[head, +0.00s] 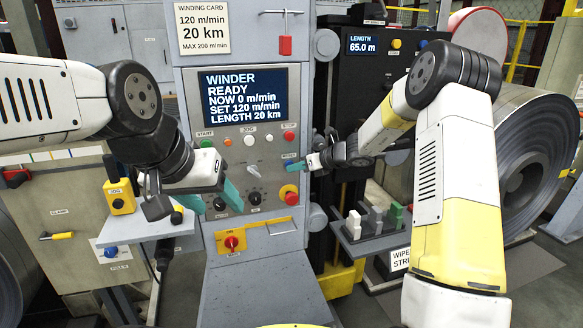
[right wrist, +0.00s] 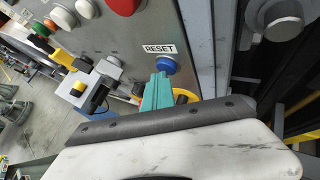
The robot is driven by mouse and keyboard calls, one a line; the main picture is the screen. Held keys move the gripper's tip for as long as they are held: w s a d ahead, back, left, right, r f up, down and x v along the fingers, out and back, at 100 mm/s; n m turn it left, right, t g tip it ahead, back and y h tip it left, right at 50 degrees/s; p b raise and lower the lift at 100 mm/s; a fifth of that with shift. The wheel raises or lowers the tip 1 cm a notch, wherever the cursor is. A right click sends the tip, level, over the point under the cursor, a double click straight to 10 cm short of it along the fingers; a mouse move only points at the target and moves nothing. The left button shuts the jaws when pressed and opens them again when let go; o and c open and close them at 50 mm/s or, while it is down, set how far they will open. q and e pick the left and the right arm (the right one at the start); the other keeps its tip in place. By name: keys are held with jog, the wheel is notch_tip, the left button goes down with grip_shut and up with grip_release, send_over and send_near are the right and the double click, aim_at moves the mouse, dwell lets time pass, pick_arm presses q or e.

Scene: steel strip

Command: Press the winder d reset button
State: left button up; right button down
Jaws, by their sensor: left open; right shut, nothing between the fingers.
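The winder panel (head: 215,150) stands in the middle of the head view. Its screen (head: 243,96) reads WINDER READY, NOW 0 m/min, SET 120 m/min, LENGTH 20 km. The blue reset button (right wrist: 167,64), under a RESET label (right wrist: 159,49), shows in the right wrist view. My right gripper (head: 296,167) is shut and empty, its teal fingertips (right wrist: 157,86) at the button's lower edge; I cannot tell whether they touch it. In the head view they largely cover the button. My left gripper (head: 213,192) is open and empty before the panel's lower left.
A red emergency stop (head: 290,195) sits just below the reset button, and a red stop button (head: 289,136) above. A yellow pendant (head: 120,196) stands on the left shelf. A tray of blocks (head: 372,230) is at right, near a large steel coil (head: 535,150).

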jog(key=shift+w, duration=0.1)
dwell(0.4)
jog(key=shift+s+d, duration=0.25)
jog(key=shift+s, duration=0.75)
jog(key=shift+s+d, duration=0.25)
jog(key=shift+s, duration=0.55)
jog(key=shift+s+d, duration=0.3)
jog(key=shift+s, duration=0.5)
jog(key=shift+s+d, duration=0.25)
jog(key=shift+s, duration=0.55)
